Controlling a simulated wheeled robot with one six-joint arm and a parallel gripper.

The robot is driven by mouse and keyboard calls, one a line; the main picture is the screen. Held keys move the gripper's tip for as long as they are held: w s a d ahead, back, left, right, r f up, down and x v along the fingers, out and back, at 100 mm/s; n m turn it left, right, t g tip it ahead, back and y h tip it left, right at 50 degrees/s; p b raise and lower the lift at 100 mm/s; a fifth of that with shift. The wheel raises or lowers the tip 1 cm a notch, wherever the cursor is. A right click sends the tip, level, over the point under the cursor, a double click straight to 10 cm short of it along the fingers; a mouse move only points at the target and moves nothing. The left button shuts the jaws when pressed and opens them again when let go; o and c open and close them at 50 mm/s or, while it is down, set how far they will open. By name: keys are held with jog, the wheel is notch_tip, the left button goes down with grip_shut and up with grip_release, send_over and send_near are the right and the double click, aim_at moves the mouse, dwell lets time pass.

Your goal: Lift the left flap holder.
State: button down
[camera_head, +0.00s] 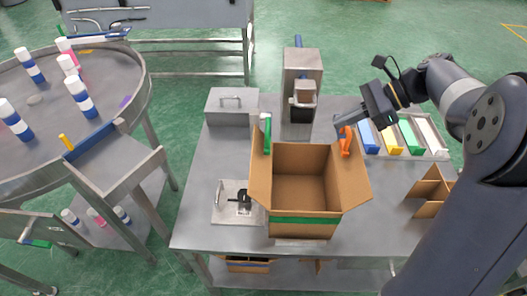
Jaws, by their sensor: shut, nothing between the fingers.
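An open cardboard box (300,185) stands on the steel table with its side flaps spread outward. A green flap holder (267,132) sits upright at the top of the box's left flap. An orange flap holder (346,141) sits at the right flap. My gripper (338,126) is shut and empty, reaching in from the right, close to the orange holder's top. I cannot tell whether it touches that holder. It is well to the right of the green holder.
A press-like machine (302,90) stands behind the box, with a lidded metal box (231,105) to its left. Coloured bins (389,140) and a cardboard divider (427,190) lie right. A metal fixture (238,202) sits left of the box. A round table (60,110) holds several bottles.

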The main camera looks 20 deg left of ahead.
aim_at(266, 159)
jog(key=p+x, duration=0.1)
jog(key=x, duration=1.8)
jog(key=shift+d+f, duration=0.15)
jog(key=shift+f, duration=0.1)
jog(key=shift+r, duration=0.15)
